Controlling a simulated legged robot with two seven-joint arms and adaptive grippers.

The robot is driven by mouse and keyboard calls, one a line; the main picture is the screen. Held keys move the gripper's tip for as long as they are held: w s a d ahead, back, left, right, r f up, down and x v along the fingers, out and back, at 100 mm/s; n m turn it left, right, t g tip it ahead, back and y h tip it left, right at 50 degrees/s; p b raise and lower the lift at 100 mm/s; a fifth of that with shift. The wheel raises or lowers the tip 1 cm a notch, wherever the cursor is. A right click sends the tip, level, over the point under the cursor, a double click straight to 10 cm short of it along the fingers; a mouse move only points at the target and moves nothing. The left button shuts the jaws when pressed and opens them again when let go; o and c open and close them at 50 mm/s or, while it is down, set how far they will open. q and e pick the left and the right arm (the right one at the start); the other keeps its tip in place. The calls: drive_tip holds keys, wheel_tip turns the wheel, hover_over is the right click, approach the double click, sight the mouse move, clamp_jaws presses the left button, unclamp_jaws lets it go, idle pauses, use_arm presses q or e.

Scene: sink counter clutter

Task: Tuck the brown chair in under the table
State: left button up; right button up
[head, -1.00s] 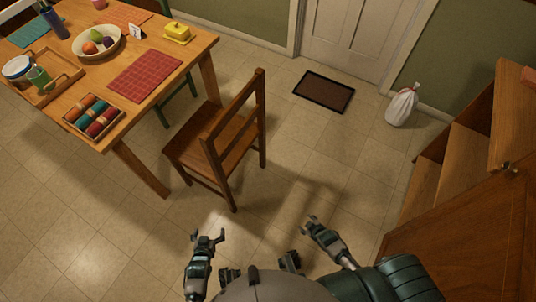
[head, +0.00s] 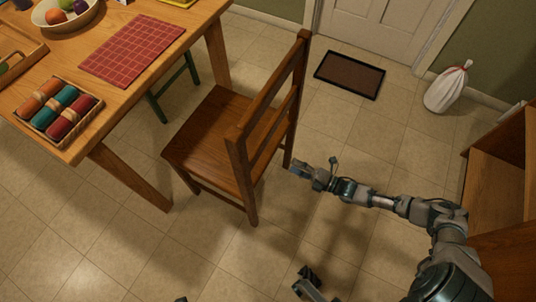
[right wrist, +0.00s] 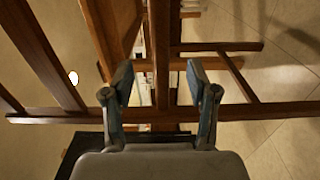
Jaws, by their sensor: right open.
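The brown chair (head: 208,132) stands upright beside the wooden table (head: 130,85), its seat towards the table and its slatted back on the right. The seat's front lies close to the table's near side, at an angle to it. My right gripper (head: 300,170) is open at the chair's right side, by the lower part of the backrest. In the right wrist view, a brown wooden bar of the chair (right wrist: 161,45) shows between and beyond the open fingers of my right gripper (right wrist: 160,80). I cannot tell whether they touch it.
A green chair (head: 172,88) stands partly under the table's far side. The table holds a red mat (head: 133,48) and a basket of rolled cloths (head: 60,108). A dark doormat (head: 349,75), a white bag (head: 447,88) and a wooden cabinet (head: 497,185) lie right. Floor in front is clear.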

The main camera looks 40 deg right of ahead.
sight(270, 156)
drive_tip(key=b+x, duration=0.1)
drive_tip(key=x, duration=0.6)
drive_tip(key=b+x, duration=0.1)
drive_tip(key=x, duration=0.2)
drive_tip(key=shift+w+a+f+b, duration=0.1)
drive_tip(key=shift+w+a+b, duration=0.05)
drive_tip(key=shift+a+b, duration=0.2)
drive_tip(key=shift+w, duration=0.25)
drive_tip(key=shift+a, duration=0.1)
clamp_jaws()
